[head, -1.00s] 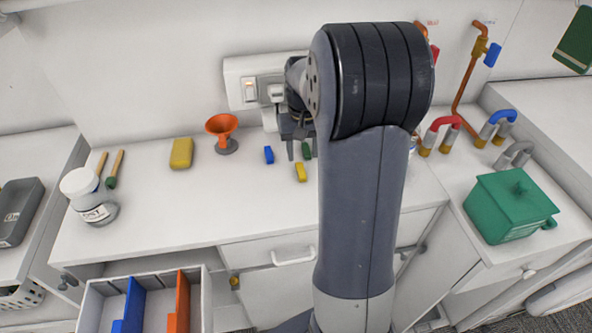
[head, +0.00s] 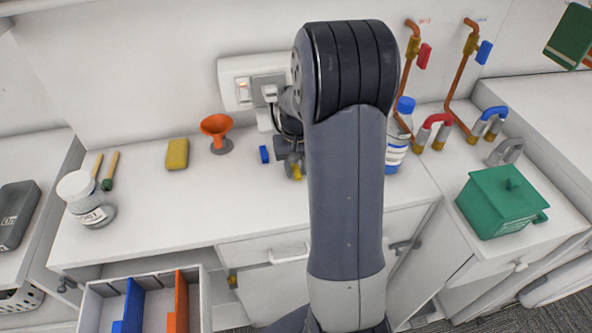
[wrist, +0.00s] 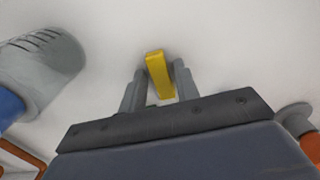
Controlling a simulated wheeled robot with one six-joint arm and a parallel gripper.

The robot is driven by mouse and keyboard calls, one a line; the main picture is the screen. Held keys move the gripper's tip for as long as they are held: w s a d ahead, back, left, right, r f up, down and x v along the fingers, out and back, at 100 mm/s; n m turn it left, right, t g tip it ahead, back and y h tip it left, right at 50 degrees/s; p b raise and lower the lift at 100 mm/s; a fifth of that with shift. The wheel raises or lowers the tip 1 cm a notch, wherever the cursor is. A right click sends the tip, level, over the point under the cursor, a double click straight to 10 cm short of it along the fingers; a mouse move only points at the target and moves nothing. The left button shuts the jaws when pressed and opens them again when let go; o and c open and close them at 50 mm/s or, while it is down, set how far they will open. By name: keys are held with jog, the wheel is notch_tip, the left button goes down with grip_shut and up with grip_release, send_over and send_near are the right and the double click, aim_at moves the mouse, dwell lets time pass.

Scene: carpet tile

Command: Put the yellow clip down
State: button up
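The yellow clip (wrist: 158,76) shows between the two fingers of my gripper (wrist: 161,82) in the wrist view, slightly tilted against them. Narrow pale gaps show beside it, so the fingers look open around it. In the head view my gripper (head: 293,168) is low over the white counter, and only part of the yellow clip (head: 297,172) shows below it. The clip appears to be at the counter surface; contact with the fingers is not clear.
A blue clip (head: 264,154) lies just left of my gripper. An orange funnel (head: 216,127) and a yellow sponge (head: 177,154) stand further left. A blue-capped bottle (head: 398,135) is right of my arm.

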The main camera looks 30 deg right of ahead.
grip_shut()
